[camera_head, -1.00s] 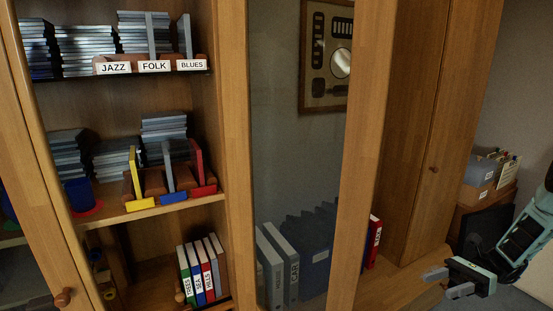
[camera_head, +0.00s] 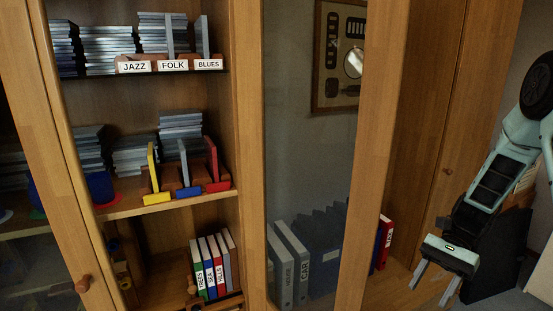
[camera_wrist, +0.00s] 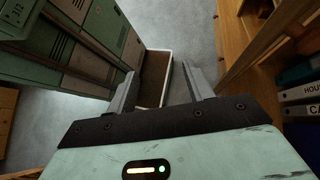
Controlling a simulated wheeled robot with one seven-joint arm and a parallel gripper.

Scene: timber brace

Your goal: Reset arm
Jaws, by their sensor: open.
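My gripper (camera_head: 434,285) is at the lower right in the head view, in front of the cabinet's right part, fingers pointing down. It is open and empty. In the wrist view, the two fingers of my gripper (camera_wrist: 159,92) are spread apart, with a box with a white rim (camera_wrist: 167,66) and grey floor beyond them. No object is between the fingers.
A wooden cabinet (camera_head: 250,150) holds labelled CD racks, binders (camera_head: 290,265) and a red binder (camera_head: 384,240). A cabinet door with a knob (camera_head: 82,284) is at the left. Green metal lockers (camera_wrist: 85,50) stand left in the wrist view; grey floor (camera_wrist: 190,25) is clear.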

